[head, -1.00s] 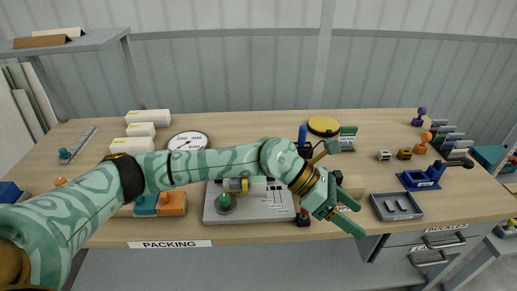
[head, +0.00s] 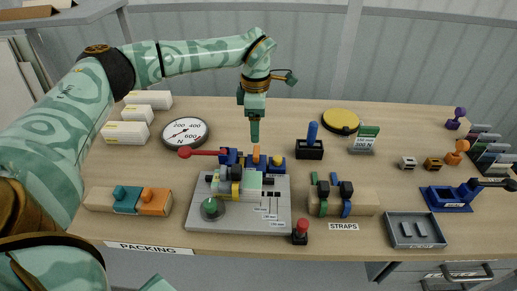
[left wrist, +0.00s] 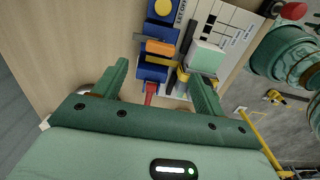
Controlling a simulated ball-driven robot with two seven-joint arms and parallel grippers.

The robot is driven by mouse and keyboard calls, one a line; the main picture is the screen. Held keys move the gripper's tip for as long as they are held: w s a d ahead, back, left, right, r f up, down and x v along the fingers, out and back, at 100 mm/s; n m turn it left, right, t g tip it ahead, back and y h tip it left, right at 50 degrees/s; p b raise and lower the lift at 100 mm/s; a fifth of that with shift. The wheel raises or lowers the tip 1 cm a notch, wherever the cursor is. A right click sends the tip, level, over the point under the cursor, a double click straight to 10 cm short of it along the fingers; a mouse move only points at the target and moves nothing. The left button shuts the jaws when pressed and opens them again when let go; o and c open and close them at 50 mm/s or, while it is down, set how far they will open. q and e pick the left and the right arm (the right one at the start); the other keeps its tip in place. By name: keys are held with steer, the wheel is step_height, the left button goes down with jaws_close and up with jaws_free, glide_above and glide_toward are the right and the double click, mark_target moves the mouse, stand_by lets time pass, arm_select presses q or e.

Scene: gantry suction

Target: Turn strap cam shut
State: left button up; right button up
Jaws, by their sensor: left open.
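Two black strap pieces (head: 335,188) sit on a tan block behind the STRAPS label, with a green strap (head: 322,190) and a blue strap (head: 347,207). A blue fixture (head: 232,158) with a red lever (head: 200,153) pointing left stands at the back of the grey plate; the lever also shows in the left wrist view (left wrist: 150,92). I cannot tell which part is the strap cam. My left gripper (head: 255,130) is open and empty, pointing down behind the blue fixture. In the left wrist view its fingers (left wrist: 161,82) stand apart, with the fixture beyond them. My right gripper is not visible.
The grey plate (head: 200,245) carries a green knob (head: 212,208) and a light green block. A red button (head: 300,232), blue-handled switch (head: 312,145), round dial (head: 185,133) and grey tray (head: 415,230) stand around it.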

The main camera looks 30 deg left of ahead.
mark_target(256, 150)
arm_select(q)
step_height(256, 150, down, 8)
steer(key=shift+r+b, duration=0.15)
steer(key=shift+b, duration=0.8)
steer(key=shift+f, duration=0.55)
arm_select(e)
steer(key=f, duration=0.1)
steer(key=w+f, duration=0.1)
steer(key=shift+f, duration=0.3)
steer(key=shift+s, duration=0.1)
arm_select(q)
steer(key=c, duration=1)
